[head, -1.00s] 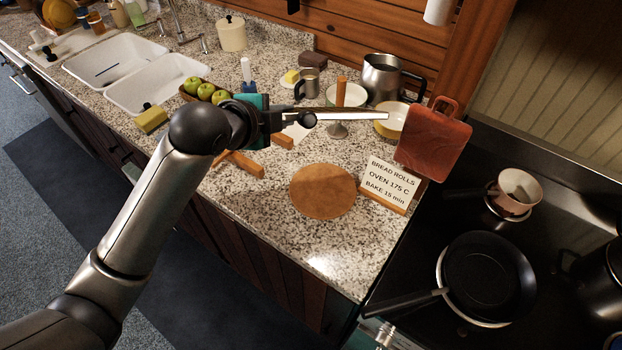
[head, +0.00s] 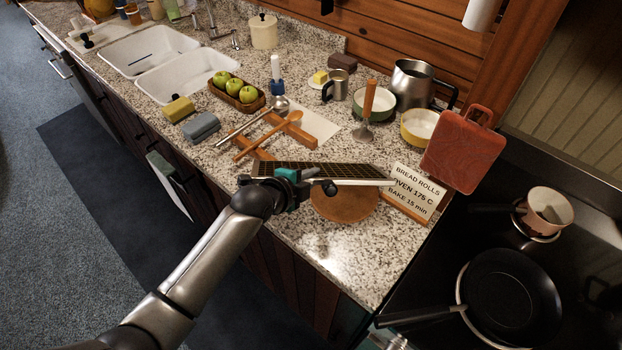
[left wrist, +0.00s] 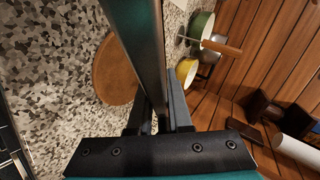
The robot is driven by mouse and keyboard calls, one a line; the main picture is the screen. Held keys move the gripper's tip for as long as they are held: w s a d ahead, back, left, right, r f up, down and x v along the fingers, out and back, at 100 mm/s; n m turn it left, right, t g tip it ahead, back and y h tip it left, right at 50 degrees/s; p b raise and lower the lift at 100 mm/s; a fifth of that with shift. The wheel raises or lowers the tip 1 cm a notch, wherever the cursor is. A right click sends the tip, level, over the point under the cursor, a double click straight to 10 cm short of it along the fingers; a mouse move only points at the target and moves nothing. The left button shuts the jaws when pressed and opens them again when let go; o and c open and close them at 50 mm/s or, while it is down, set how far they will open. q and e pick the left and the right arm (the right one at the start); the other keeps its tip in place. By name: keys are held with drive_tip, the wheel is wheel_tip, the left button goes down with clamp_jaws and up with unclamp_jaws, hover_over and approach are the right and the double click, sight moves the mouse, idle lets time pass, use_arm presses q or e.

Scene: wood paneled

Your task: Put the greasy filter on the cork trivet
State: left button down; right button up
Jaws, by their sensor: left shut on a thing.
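The greasy filter (head: 350,170) is a flat dark mesh panel with a silver frame. My left gripper (head: 318,186) is shut on its near edge. The filter is seen at a shallow angle and hides the far part of the round brown cork trivet (head: 345,207). I cannot tell how high above the trivet it is. In the left wrist view, the filter's metal edge (left wrist: 146,50) runs up from between the fingers (left wrist: 158,112), and the trivet (left wrist: 116,70) shows beside it on the left. My right gripper is not in view.
A recipe sign (head: 412,190) stands close to the right of the trivet. A red board (head: 460,150) stands behind it, and the stove with a black pan (head: 510,295) is at right. A wooden rack (head: 290,132) with utensils lies behind the filter. The front counter is clear.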

use_arm(q)
drive_tip(key=shift+f, duration=0.35)
drive_tip(key=shift+w+f+b, duration=0.1)
drive_tip(key=shift+f+b, duration=0.2)
drive_tip(key=c, duration=0.8)
unclamp_jaws()
drive_tip(key=shift+c, duration=0.2)
drive_tip(key=shift+r, duration=0.2)
drive_tip(key=shift+r+p, duration=0.35)
drive_tip(key=shift+p, duration=0.1)
drive_tip(key=shift+s+a+r, duration=0.1)
drive_tip(key=shift+s+a, duration=0.1)
drive_tip(key=shift+s, duration=0.15)
drive_tip(key=p+v, duration=0.1)
drive_tip(key=v, duration=1)
